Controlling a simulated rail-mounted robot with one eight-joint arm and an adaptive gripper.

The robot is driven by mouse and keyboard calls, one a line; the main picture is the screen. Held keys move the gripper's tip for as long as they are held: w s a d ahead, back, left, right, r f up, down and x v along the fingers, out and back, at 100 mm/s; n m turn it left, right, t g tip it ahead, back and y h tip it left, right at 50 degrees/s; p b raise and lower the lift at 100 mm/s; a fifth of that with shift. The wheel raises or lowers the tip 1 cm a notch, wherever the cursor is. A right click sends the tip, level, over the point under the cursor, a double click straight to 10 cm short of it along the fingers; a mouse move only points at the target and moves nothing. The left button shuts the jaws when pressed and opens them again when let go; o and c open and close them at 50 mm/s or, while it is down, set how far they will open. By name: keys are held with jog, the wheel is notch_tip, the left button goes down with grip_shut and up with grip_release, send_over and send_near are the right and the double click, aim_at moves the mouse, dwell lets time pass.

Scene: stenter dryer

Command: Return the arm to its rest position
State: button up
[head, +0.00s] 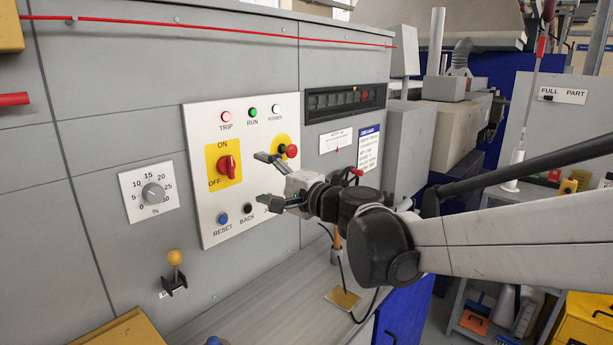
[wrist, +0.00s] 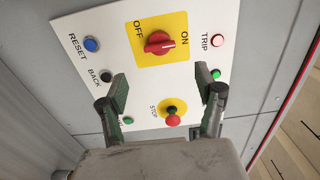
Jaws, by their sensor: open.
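My arm reaches in from the right in the head view. My gripper (head: 264,179) is open and empty, with its two fingers apart in front of the white control panel (head: 199,128). In the wrist view my gripper (wrist: 168,88) also shows open, with nothing between its fingertips. The red ON/OFF switch (head: 227,167) sits on a yellow plate, apart from the fingers; it also shows in the wrist view (wrist: 160,43). The red stop button (head: 291,151) is just beyond the upper finger. The fingers partly hide the panel's lower right. No rest position is marked in view.
A grey ledge (head: 240,315) runs below the panel. A dial (head: 153,193) and a yellow-knobbed lever (head: 175,260) are on the wall at left. A red cord (head: 220,29) crosses above.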

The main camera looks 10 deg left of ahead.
jog(key=s+d+f+n+h, duration=0.2)
jog(key=s+d+f+h, duration=0.3)
jog(key=d, duration=0.8)
jog(key=s+d+f+n+g+h, duration=0.1)
jog(key=s+d+f+h, duration=0.4)
jog(key=s+d, duration=0.7)
jog(key=s+d+f+n+g+h, duration=0.1)
jog(key=s+d+f+n+h, duration=0.2)
jog(key=d, duration=1.2)
jog(key=s+f+h, duration=0.2)
jog(key=s+f, duration=0.3)
jog(key=shift+s+d, duration=0.3)
jog(key=shift+s, duration=0.1)
jog(key=shift+f, duration=0.1)
